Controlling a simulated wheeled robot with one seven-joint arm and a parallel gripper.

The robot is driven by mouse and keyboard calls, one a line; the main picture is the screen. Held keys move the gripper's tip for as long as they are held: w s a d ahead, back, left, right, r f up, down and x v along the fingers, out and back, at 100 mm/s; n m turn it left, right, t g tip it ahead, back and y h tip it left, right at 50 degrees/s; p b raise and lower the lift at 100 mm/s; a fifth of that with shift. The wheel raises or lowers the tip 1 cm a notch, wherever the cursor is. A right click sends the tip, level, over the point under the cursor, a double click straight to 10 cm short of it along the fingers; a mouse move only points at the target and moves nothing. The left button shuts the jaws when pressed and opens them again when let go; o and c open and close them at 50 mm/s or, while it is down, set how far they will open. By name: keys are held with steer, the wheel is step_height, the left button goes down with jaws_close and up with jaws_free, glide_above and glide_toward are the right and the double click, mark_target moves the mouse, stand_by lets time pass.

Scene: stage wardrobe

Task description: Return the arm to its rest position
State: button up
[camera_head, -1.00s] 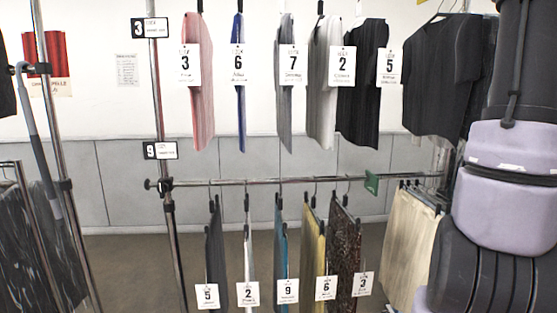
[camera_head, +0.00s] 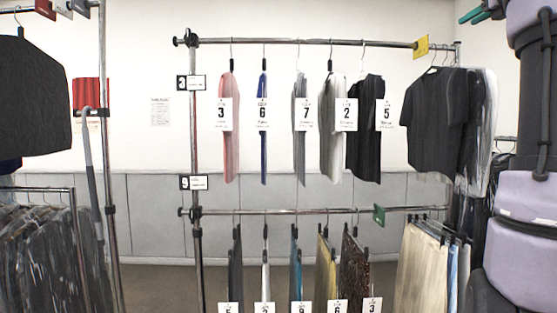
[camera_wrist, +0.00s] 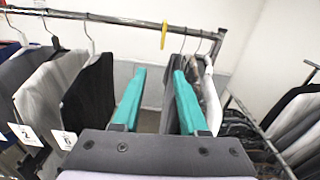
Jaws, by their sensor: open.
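My gripper (camera_wrist: 158,105) shows in the wrist view with two teal fingers apart and nothing between them. It points toward the upper rail (camera_wrist: 120,18), with a black garment (camera_wrist: 88,105) to its left and a dark grey garment (camera_wrist: 172,95) behind its right finger. In the head view, teal fingertips (camera_head: 478,14) show at the top right edge, above and right of the dark short-sleeved top (camera_head: 432,105). My lilac and dark arm fills the right edge there. I cannot tell whether the fingers touch any garment.
The upper rail (camera_head: 300,41) holds several tagged tops, with a yellow marker (camera_head: 421,47) near its right end. The lower rail (camera_head: 290,211) holds tagged garments and a green marker (camera_head: 379,214). Another rack with dark clothes (camera_head: 45,255) stands left. Floor shows between the racks.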

steer(key=s+a+f+n+g+y, duration=0.1)
steer(key=s+a+f+n+g, duration=0.25)
steer(key=a+f+n, duration=0.55)
steer(key=s+a+f+n+g+y, duration=0.25)
steer(key=s+a+f+n, duration=0.3)
steer(key=a+f, duration=0.7)
steer(key=s+a+f+n+g, duration=0.1)
steer(key=s+a+f+n, duration=0.3)
steer(key=f, duration=0.3)
steer(key=s+a+f+n+g+h, duration=0.1)
steer(key=s+a+f+n+g, duration=0.1)
steer(key=s+a+f+n, duration=0.2)
steer(key=s+a+f+n+g+h, duration=0.1)
steer(key=s+a+f+n, duration=0.3)
steer(key=s+f+n, duration=0.4)
step_height(320, 180, down, 3)
steer(key=shift+s+a+f+g, duration=0.1)
steer(key=shift+s+a+g, duration=0.2)
steer(key=shift+s, duration=0.25)
